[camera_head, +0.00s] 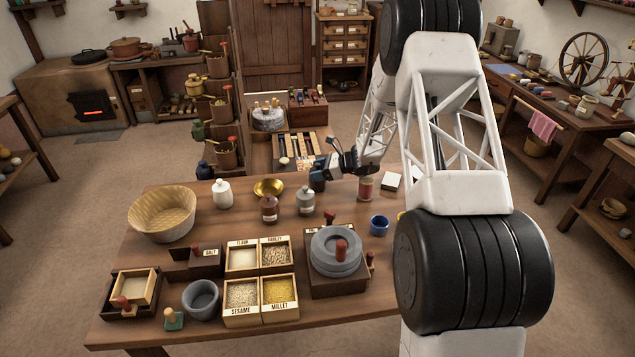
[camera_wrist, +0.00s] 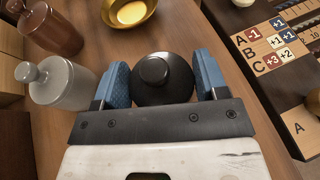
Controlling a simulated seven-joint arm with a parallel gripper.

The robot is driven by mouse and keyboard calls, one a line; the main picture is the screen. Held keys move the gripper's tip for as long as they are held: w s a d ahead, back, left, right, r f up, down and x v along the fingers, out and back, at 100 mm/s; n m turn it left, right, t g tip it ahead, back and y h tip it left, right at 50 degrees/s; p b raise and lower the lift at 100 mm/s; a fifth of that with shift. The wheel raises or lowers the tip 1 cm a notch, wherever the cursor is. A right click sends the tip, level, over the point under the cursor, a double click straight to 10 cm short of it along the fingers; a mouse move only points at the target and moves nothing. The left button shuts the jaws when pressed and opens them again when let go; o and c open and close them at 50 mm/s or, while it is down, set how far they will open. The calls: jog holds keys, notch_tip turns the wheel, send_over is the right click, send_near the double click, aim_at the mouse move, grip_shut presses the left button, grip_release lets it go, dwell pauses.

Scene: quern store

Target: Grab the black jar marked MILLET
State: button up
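A black jar (camera_wrist: 163,80) with a round knob lid stands between the two blue fingers of my gripper (camera_wrist: 162,78) in the wrist view. The fingers are spread on either side of it, with narrow gaps seeming to show. In the head view the dark jar (camera_head: 317,183) stands near the far edge of the table, and my gripper (camera_head: 326,167) reaches it from the right. No MILLET marking can be read on the jar from here. A bin labelled MILLET (camera_head: 280,308) is at the front of the table.
A grey jar (camera_wrist: 62,84) and a brown jar (camera_wrist: 50,30) stand left of my gripper, near a brass bowl (camera_wrist: 128,14). A white jar (camera_head: 222,193) is farther left. A red-brown jar (camera_head: 365,188) stands to the right. A lettered board (camera_wrist: 275,45) lies beyond the table edge.

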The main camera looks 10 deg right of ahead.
jog(key=c, duration=1)
jog(key=shift+r, duration=0.2)
jog(key=shift+r, duration=4.85)
